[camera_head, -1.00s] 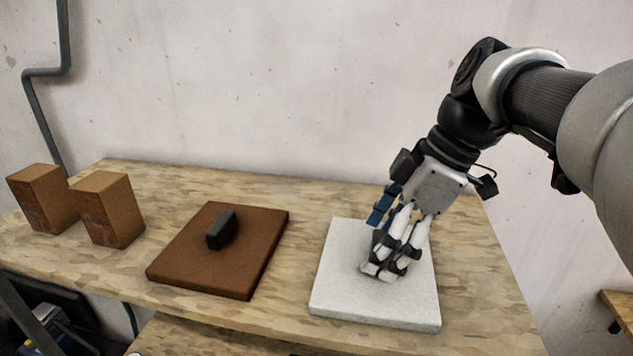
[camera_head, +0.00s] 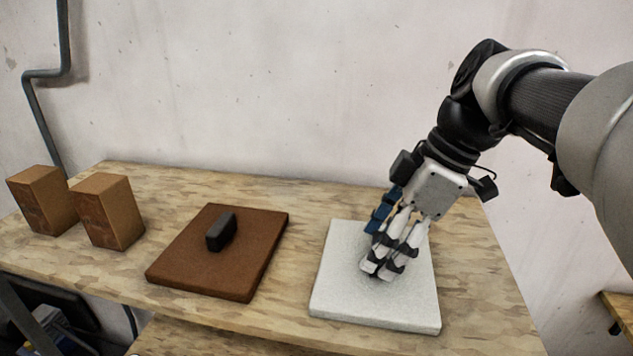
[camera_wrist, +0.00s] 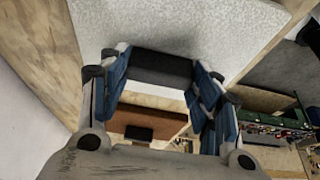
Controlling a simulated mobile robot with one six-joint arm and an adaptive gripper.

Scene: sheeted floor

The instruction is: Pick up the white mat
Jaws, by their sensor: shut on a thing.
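The white mat (camera_head: 345,290) is a flat, pale square slab lying on the wooden table, right of the brown mat. My gripper (camera_head: 376,264) is over its middle, pointing down, with its fingers covering the centre of the mat. In the wrist view, my gripper (camera_wrist: 160,74) is shut on a black block-shaped handle (camera_wrist: 160,66) on the face of the white mat (camera_wrist: 215,32). The head view hides this handle behind the fingers. I see no gap between the mat and the table.
A brown mat (camera_head: 190,268) with a black handle (camera_head: 221,232) lies to the left. Two brown boxes (camera_head: 108,212) (camera_head: 42,200) stand at the table's left end. A pale wall (camera_head: 250,90) rises behind the table (camera_head: 480,290). Bare wood lies between the two mats.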

